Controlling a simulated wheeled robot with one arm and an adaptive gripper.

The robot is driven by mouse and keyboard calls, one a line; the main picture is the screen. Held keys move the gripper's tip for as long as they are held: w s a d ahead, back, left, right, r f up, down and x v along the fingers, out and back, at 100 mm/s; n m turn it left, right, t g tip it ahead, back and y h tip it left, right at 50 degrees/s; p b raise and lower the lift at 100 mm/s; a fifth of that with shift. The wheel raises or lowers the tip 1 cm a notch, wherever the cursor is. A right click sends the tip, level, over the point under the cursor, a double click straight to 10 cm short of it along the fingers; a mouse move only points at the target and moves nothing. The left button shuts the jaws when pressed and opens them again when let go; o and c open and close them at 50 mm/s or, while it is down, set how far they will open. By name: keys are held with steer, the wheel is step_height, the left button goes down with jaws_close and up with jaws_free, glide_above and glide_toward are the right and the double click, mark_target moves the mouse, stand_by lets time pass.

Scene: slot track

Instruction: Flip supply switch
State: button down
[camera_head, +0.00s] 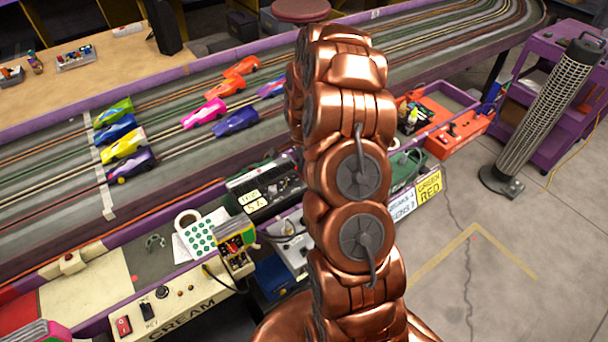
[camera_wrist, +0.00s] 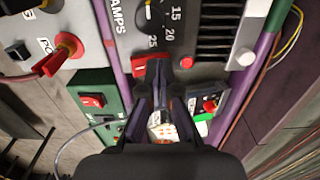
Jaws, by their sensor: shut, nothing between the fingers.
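In the wrist view, a grey supply panel with an amps dial (camera_wrist: 155,14) fills the top middle. A red rocker switch (camera_wrist: 138,63) sits at the panel's lower edge, left of a round red button (camera_wrist: 187,62). My gripper (camera_wrist: 158,72) is shut and empty. Its dark fingertips lie just beside the red switch, partly over its right side; I cannot tell whether they touch it. The switch's position is hard to read. In the head view my copper arm covers the middle, and neither the gripper nor the supply panel can be made out.
A green box with another red switch (camera_wrist: 92,100) and a red knob (camera_wrist: 67,47) are at the left in the wrist view. A purple rail runs past the panel. The head view shows slot cars (camera_head: 124,145) on the track and a tower fan (camera_head: 540,115) at the right.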

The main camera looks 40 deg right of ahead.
steer(key=shift+r+b, duration=0.4)
steer(key=shift+r, duration=3)
steer(key=shift+a+r, duration=0.1)
steer(key=s+a+r+n, duration=0.5)
steer(key=s+a+r, duration=0.1)
steer(key=a, duration=0.3)
steer(key=s+a+r+n, duration=0.5)
steer(key=s+a+r, duration=0.2)
steer(key=a, duration=0.1)
steer(key=s+a+r+n+g, duration=0.1)
steer(key=s+a+n, duration=0.2)
steer(key=s, duration=0.6)
steer(key=s+a+r+n, duration=0.1)
steer(key=s+a+n, duration=0.3)
steer(key=s, duration=0.6)
steer(key=shift+s+a+r+n+g, duration=0.15)
steer(key=shift+a+r+n+g, duration=0.2)
steer(key=shift+n, duration=0.45)
